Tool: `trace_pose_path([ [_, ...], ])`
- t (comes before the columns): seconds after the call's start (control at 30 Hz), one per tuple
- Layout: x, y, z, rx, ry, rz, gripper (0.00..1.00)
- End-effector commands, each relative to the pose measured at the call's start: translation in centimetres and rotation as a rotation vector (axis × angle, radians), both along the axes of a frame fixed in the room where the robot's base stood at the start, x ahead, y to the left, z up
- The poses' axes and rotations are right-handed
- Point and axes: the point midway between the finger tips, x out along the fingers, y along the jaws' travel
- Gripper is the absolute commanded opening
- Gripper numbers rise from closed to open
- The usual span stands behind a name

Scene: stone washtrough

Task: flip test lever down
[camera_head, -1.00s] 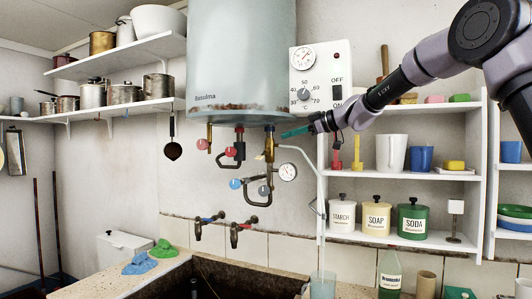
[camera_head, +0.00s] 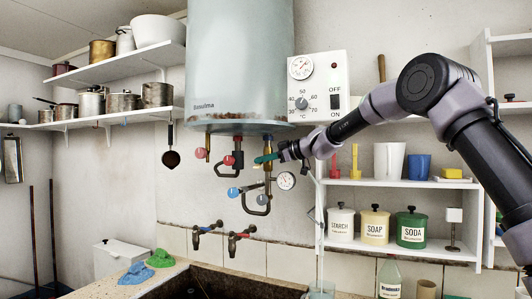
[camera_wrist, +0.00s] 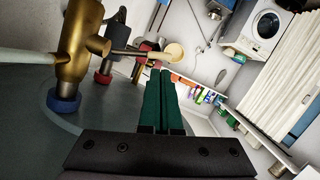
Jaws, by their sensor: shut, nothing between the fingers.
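A brass valve (camera_head: 268,142) hangs on the pipework under the boiler (camera_head: 238,70). I cannot tell for certain that this is the test lever. My gripper (camera_head: 258,160) has green fingers, shut and empty, in front of the valve's lower part. In the wrist view the fingertips (camera_wrist: 160,72) are just below the stem's far end. Whether they touch is unclear. The fingers hide part of the valve in the head view.
The control box (camera_head: 319,85) is above right. Shelves with jars (camera_head: 375,225) stand to the right. The trough (camera_head: 180,280) lies below.

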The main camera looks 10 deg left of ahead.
Motion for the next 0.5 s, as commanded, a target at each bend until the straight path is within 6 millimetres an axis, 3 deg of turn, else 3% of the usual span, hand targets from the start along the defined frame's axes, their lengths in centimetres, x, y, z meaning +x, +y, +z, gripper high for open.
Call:
trace_pose_path([
  [0.5, 0.25, -0.18, -1.08, -0.001, 0.003, -0.002, 0.00],
])
